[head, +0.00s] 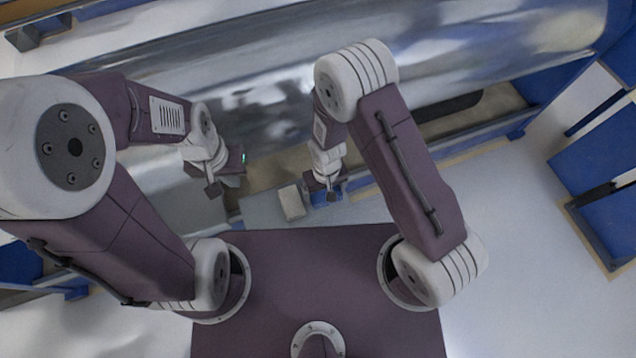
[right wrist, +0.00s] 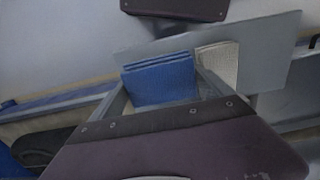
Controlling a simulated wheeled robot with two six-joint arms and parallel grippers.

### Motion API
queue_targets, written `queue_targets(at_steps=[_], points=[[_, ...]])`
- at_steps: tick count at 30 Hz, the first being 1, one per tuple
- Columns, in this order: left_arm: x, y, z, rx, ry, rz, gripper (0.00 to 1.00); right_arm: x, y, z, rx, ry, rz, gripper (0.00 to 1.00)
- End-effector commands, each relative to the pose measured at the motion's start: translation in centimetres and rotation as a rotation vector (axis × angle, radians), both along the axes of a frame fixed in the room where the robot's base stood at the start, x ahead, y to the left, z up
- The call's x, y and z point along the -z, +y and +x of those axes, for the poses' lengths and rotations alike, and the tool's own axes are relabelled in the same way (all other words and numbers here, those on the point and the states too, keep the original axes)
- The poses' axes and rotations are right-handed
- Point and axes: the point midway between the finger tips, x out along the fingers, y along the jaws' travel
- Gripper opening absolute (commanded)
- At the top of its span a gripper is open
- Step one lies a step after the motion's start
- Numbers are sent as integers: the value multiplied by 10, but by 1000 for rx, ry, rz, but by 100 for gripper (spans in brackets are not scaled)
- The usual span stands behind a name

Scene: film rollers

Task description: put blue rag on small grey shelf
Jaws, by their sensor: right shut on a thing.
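The blue rag (right wrist: 160,82) is a folded cloth held between the two fingers of my right gripper (right wrist: 163,90). In the head view my right gripper (head: 330,192) is over the right part of the small grey shelf (head: 262,210), with a bit of the blue rag (head: 319,198) showing beside it. In the right wrist view the grey shelf (right wrist: 268,45) is a flat plate behind the rag. I cannot tell whether the rag touches it. My left gripper (head: 212,189) is to the left of the shelf, and its fingers are too small to judge.
A folded beige cloth (head: 292,202) lies on the shelf just left of my right gripper; it also shows in the right wrist view (right wrist: 219,64). A large shiny metal roller (head: 270,90) spans the space behind. Blue frames (head: 610,215) stand at the right.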

Motion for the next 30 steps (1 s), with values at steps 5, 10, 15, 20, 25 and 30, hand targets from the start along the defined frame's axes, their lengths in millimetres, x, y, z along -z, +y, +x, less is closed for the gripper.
queue_targets(at_steps=[5, 10, 15, 20, 25, 30], points=[[10, 0, 0, 0, 0, 0, 0, 10, 1, -2, -1, 1, 0, 58], [42, 0, -1, 0, 1, 0, 0, 43, 2, -10, -5, 1, -1, 58], [38, 0, -1, 0, 0, 0, 0, 39, 2, -11, -3, 0, -1, 52], [39, 0, -1, 0, 0, 0, 0, 42, 2, -11, -3, 0, -1, 52], [40, 0, -1, 0, 0, 0, 0, 43, 2, -11, -3, 0, -1, 99], [40, 0, -1, 0, 0, 0, 0, 43, 2, -11, -3, 0, -1, 99]])
